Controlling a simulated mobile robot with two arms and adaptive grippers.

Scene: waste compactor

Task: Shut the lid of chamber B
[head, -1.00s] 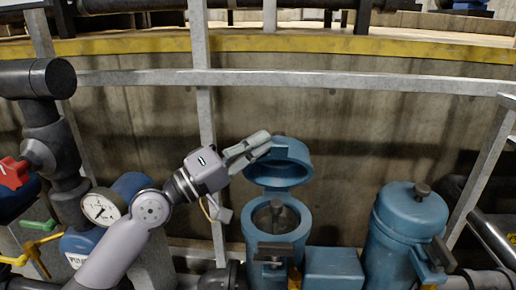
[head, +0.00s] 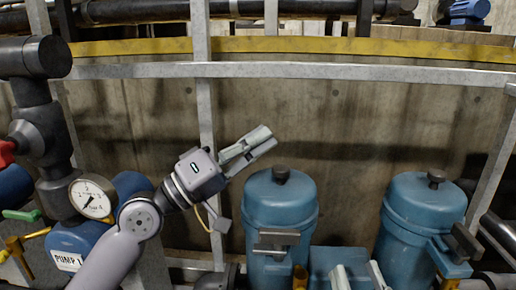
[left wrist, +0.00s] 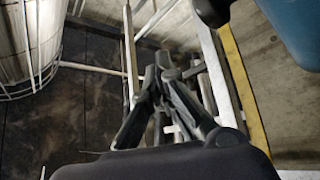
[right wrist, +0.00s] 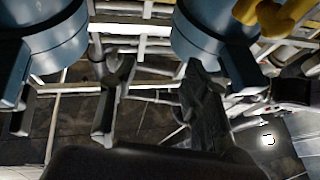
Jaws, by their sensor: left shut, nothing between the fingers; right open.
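Two blue cylindrical chambers stand side by side in the head view; no letter is readable on either. The left chamber (head: 280,205) has its domed lid (head: 279,188) down on the body, with a dark knob on top. The right chamber (head: 420,222) also has its lid down. My left gripper (head: 265,138) is shut and empty, above and left of the left chamber's lid, apart from it. My right gripper (head: 358,276) is open at the bottom edge, low between the chambers. Its open fingers (right wrist: 155,75) show in the right wrist view below both blue bodies.
A pressure gauge (head: 92,197) and a blue pump with dark pipes stand at the left. A grey rail (head: 340,70) and a post (head: 204,100) run behind the chambers, before a concrete wall. Dark latch handles stick out at the chambers' fronts.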

